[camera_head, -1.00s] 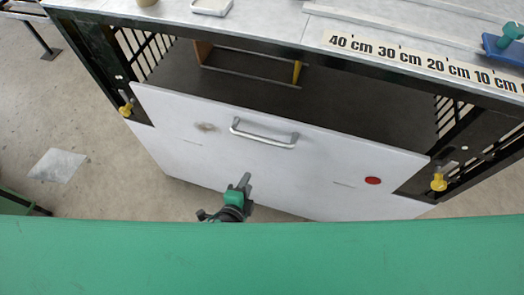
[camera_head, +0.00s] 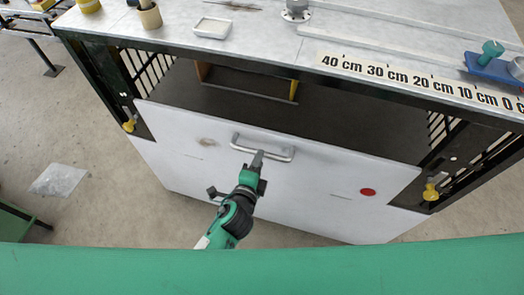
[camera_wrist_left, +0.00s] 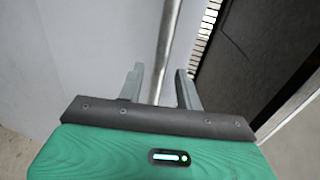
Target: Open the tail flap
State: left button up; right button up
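The tail flap (camera_head: 300,185) is a pale grey panel across the front of the bench, with a dark opening above it. Its metal bar handle (camera_head: 262,147) sits near its top edge, and a red dot (camera_head: 368,192) is at its right. My left gripper (camera_head: 258,158) is at the handle, over its middle. In the left wrist view its two fingers (camera_wrist_left: 160,85) stand apart with the handle bar (camera_wrist_left: 168,45) running between them; I see gaps on both sides of the bar. My right gripper is not in view.
Yellow-knobbed latches (camera_head: 129,125) and (camera_head: 431,192) sit on the black frame beside the flap. The floor (camera_head: 90,130) at left is mostly clear.

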pick_arm(q)
jog(key=shift+x, duration=2.05)
jog(key=shift+c, duration=0.4)
grip_shut()
